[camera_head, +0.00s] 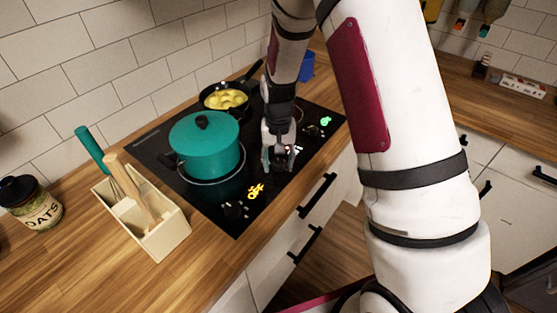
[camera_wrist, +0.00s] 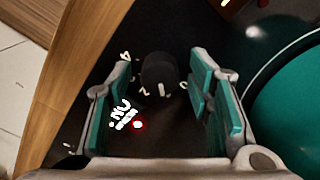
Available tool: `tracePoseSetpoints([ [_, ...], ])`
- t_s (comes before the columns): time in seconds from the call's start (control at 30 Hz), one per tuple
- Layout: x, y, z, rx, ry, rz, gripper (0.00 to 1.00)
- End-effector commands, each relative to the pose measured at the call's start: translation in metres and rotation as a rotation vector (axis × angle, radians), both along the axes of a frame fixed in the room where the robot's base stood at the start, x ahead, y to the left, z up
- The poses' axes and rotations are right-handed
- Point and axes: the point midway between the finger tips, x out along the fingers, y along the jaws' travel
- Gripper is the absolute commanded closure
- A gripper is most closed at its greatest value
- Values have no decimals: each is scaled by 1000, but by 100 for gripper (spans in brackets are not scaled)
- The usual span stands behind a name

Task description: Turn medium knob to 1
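A black round knob (camera_wrist: 158,70) sits on the dark cooktop panel, with small white marks around it. White lettering (camera_wrist: 122,112) and a red lit dot (camera_wrist: 138,125) lie beside it. The frames do not name this knob as the medium one. My gripper (camera_wrist: 157,95) is open, its teal-padded fingers on either side of the knob with gaps showing. In the head view my gripper (camera_head: 278,157) is low over the cooktop's front strip, right of the teal pot, and hides the knob there.
The black cooktop (camera_head: 300,150) carries a teal lidded pot (camera_head: 205,145) and a pan (camera_head: 213,88) with yellow food. Another knob (camera_head: 235,210) sits near a yellow lit sign (camera_head: 256,191); a green lit sign (camera_head: 326,120) is farther back. A utensil box (camera_head: 165,235) stands left.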

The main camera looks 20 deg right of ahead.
Motion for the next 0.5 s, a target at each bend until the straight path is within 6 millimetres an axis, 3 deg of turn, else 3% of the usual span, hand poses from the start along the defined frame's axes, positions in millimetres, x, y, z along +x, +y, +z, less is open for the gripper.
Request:
tracePoseSetpoints([
  [0.3,0,0,3,0,-1,0,51],
  [0.5,1,0,29,-1,-5,1,51],
])
